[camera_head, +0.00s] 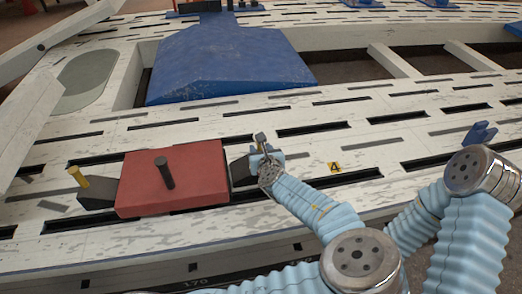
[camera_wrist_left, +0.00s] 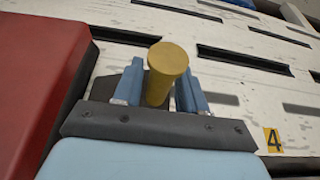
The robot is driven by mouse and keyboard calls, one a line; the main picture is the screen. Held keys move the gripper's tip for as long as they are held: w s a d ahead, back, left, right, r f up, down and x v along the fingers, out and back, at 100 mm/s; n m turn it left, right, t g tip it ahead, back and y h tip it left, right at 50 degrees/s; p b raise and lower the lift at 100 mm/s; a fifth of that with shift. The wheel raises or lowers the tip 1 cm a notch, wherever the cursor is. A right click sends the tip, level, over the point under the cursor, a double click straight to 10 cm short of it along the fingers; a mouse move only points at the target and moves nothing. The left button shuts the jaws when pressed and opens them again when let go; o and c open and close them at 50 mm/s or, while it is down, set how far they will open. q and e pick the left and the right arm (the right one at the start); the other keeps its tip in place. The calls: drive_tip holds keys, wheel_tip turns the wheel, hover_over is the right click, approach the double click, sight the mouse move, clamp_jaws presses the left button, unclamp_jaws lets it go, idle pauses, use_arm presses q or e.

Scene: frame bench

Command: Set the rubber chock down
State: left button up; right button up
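A dark rubber chock (camera_head: 240,171) lies against or just beside the right side of the red block (camera_head: 178,178). My left gripper (camera_head: 264,152) is over its right part and hides some of it. In the left wrist view, the yellow peg (camera_wrist_left: 167,72) of this chock stands between the two blue fingers of my left gripper (camera_wrist_left: 160,92), which look closed on it. I cannot tell whether the chock bears fully on the bench.
Another dark chock (camera_head: 97,193) with a yellow peg sits left of the red block, which has a dark post (camera_head: 164,172). The slotted white bench (camera_head: 330,125) carries a blue ramp (camera_head: 230,70) behind. A yellow marker "4" (camera_head: 334,168) lies right of my left gripper.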

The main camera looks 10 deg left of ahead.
use_arm(q)
drive_tip(key=shift+o, duration=1)
drive_tip(key=shift+r, duration=0.25)
drive_tip(key=p+v, duration=0.1)
drive_tip(key=v, duration=1.1)
